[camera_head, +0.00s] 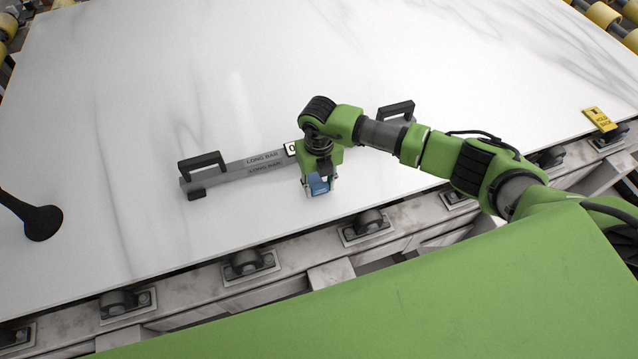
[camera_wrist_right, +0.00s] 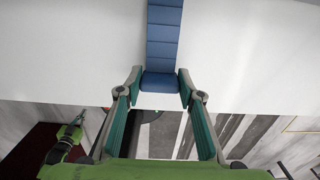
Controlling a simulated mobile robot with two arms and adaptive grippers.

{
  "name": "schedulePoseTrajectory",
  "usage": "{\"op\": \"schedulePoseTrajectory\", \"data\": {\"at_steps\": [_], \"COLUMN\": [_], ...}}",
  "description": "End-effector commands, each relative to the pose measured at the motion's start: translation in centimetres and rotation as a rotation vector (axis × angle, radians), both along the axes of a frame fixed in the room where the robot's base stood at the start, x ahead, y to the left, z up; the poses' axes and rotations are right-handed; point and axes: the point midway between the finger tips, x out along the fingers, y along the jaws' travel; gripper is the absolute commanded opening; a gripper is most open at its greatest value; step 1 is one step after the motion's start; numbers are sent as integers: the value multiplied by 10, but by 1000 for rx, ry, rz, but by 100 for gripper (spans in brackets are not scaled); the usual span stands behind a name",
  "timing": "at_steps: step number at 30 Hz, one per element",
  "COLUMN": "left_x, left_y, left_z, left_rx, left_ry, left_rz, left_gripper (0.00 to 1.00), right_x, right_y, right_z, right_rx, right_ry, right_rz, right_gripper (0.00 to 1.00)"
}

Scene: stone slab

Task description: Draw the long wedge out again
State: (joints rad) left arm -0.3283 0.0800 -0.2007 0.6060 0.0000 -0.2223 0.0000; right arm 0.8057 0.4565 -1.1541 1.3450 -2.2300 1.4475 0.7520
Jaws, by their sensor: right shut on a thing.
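My right gripper (camera_head: 319,186) is at the near part of the white slab (camera_head: 200,80), beside the grey bar. It is shut on the blue wedge (camera_head: 319,184), of which only a small blue part shows in the head view. In the right wrist view the long wedge (camera_wrist_right: 164,38) is a narrow, segmented blue strip running away from me. Its near end sits between the fingertips (camera_wrist_right: 160,88). Its far end is cut off by the top of that view. My left gripper is not in view.
A grey bar (camera_head: 230,174) with black handles lies on the slab, partly hidden by my right arm. A black rod with a round foot (camera_head: 42,223) stands at left. A yellow tag (camera_head: 599,119) is at right. Rollers (camera_head: 246,262) line the near edge.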

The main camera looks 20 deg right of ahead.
Motion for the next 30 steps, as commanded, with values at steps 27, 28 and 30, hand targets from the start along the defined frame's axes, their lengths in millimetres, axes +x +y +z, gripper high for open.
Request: {"op": "schedulePoseTrajectory", "data": {"at_steps": [27,28,30], "left_x": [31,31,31], "left_y": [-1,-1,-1], "left_z": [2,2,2], "left_rx": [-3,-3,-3], "left_ry": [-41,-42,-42], "left_rz": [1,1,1], "left_gripper": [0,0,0], "right_x": [3,2,2], "right_y": [0,0,0], "right_z": [52,59,74], "right_rx": [3,2,2], "right_ry": [-9,-8,-8], "right_rz": [0,1,2], "right_gripper": [51,51,51]}}
